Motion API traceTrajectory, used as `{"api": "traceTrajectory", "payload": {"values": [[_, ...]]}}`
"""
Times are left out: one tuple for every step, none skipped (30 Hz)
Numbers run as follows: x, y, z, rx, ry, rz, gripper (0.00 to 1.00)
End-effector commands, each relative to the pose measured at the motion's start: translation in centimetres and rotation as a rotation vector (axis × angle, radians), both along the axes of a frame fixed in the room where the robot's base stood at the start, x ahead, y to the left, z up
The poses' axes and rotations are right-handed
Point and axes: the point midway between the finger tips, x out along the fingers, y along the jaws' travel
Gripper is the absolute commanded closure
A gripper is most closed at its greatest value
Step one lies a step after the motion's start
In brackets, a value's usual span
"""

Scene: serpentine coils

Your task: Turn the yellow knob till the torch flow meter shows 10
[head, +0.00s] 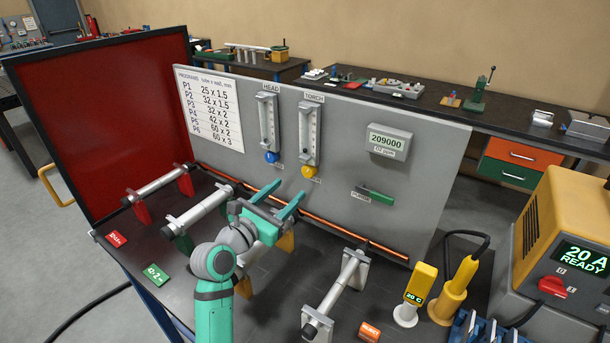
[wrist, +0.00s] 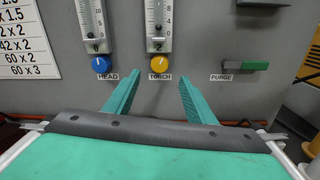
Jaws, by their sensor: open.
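The yellow knob (head: 309,171) sits on the grey upright panel, under the torch flow meter (head: 310,135). In the wrist view the yellow knob (wrist: 159,63) is above and between my fingertips, with the torch meter (wrist: 158,22) over it. The meter's scale shows small marks, but I cannot read its level surely. My gripper (head: 288,192) is open, its two green fingers pointing at the panel, apart from the knob. The fingers (wrist: 158,80) also show in the wrist view with nothing between them.
A blue knob (wrist: 101,64) under the head meter (head: 267,122) is left of the yellow one. A green purge lever (head: 376,194) is to the right. A copper tube (head: 345,232) runs along the panel's foot. Tube stands (head: 340,290) hold steel tubes on the bench.

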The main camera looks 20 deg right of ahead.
Motion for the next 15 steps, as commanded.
{"api": "traceTrajectory", "payload": {"values": [[0.1, -0.3, -0.1, 0.001, 0.001, -0.002, 0.5], [0.3, -0.4, -0.1, 0.002, 0.001, -0.002, 0.5], [0.5, -0.7, -0.1, 0.002, 0.002, -0.002, 0.5], [0.7, -0.9, -0.1, 0.003, 0.002, -0.002, 0.5], [1.0, -1.2, -0.1, 0.003, 0.002, -0.002, 0.5], [1.3, -1.7, -0.1, 0.003, 0.002, -0.002, 0.5], [1.7, -2.1, -0.1, 0.002, 0.002, -0.003, 0.5], [2.0, -2.6, 0.0, 0.002, 0.002, -0.004, 0.5], [2.5, -3.1, -0.1, 0.002, 0.003, -0.003, 0.5], [2.9, -3.5, -0.1, 0.001, 0.002, -0.004, 0.5], [3.2, -4.0, 0.0, 0.002, 0.002, -0.004, 0.5], [3.7, -4.5, 0.0, 0.003, 0.002, -0.002, 0.5], [4.0, -4.9, -0.1, 0.002, 0.002, -0.003, 0.5], [4.3, -5.3, 0.0, 0.002, 0.002, -0.003, 0.5], [4.8, -5.7, -0.1, 0.003, 0.002, -0.002, 0.5]]}}
